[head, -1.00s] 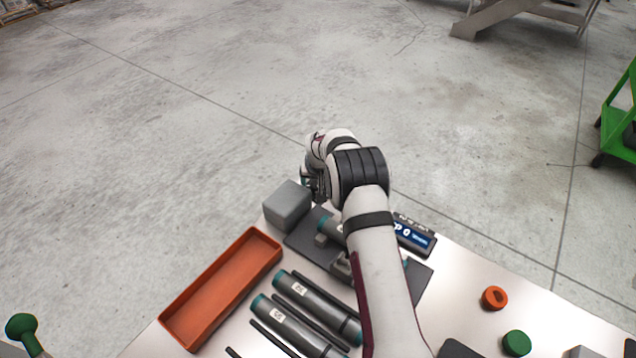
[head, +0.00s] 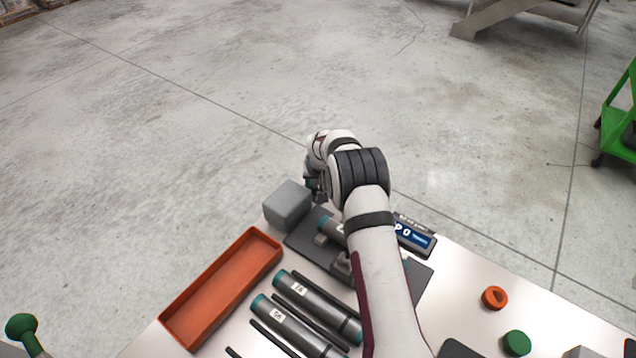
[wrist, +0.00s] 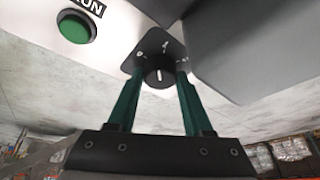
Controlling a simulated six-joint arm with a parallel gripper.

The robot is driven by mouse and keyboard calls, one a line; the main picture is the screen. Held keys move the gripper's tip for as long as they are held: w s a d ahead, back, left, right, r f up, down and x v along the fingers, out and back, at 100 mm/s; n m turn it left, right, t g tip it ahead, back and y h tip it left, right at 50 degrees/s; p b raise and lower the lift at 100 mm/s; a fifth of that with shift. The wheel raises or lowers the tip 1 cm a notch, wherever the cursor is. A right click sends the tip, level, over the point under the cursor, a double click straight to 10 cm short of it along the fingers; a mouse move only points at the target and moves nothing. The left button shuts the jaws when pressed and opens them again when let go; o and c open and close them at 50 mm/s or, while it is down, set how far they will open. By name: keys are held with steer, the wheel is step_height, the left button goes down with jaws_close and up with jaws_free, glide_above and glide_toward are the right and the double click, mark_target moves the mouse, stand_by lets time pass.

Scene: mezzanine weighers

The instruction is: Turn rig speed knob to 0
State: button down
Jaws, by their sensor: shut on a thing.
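The speed knob (wrist: 153,78) shows in the wrist view as a dark round knob with a white pointer line on its face. It sits on a dark dial plate (wrist: 147,48) with small white marks, too small to read surely. My gripper (wrist: 160,84) has its two green fingers on either side of the knob, shut on it. In the head view the knob is hidden behind my wrist, and the fingers are mostly hidden beside the grey box (head: 288,205).
A green button (wrist: 74,27) sits left of the dial. A dark base with a blue display (head: 413,237) lies partly under my arm. An orange tray (head: 222,290), teal-ended cylinders (head: 300,308), an orange ring (head: 495,298) and a green cap (head: 516,343) lie on the table.

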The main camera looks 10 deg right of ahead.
steer(key=n+y, duration=0.1)
steer(key=n, duration=0.4)
steer(key=shift+d+y, duration=0.15)
steer(key=shift+y, duration=0.25)
steer(key=shift+w+n+g+y, duration=0.15)
steer(key=shift+n+g+y, duration=0.45)
steer(key=shift+n, duration=1.2)
steer(key=shift+c, duration=1.5)
jaws_free()
steer(key=shift+d, duration=0.1)
